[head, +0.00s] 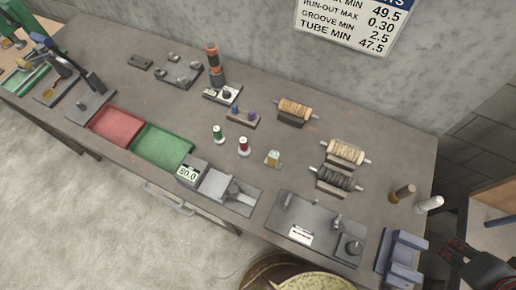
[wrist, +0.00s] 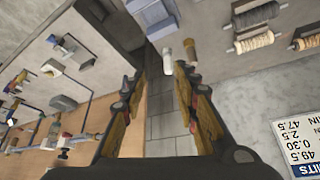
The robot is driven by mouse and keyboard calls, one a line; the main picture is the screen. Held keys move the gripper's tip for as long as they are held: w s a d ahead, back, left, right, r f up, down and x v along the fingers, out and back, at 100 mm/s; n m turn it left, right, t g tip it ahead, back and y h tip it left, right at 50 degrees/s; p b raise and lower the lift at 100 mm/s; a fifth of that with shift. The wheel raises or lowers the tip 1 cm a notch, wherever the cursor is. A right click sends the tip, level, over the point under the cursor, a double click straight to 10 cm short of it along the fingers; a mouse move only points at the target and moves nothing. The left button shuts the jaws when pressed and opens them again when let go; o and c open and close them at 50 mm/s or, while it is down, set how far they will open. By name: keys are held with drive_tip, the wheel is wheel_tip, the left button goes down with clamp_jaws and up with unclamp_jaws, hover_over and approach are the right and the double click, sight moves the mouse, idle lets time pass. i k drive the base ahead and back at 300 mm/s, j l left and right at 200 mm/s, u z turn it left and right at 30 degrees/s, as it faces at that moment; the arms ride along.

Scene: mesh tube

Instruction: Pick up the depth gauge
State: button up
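I cannot tell for certain which thing is the depth gauge. A small device with a pale base and a dark round part (head: 222,94) lies by the tall orange and black cylinder near the back of the bench. A grey plate (head: 290,225) at the front right carries a pin, a dark knob and a white label. My gripper (head: 458,256) shows dark with red at the right edge, beside the bench and far from the small device. In the wrist view my gripper (wrist: 154,84) has its fingers apart, with nothing between them.
The grey bench (head: 145,92) holds a red tray (head: 116,126), a green tray (head: 162,146), a unit reading 80.0 (head: 188,173) and several wound rollers (head: 346,152). A wall rises behind.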

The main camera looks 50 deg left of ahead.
sight(273, 160)
drive_tip(key=u, duration=2.05)
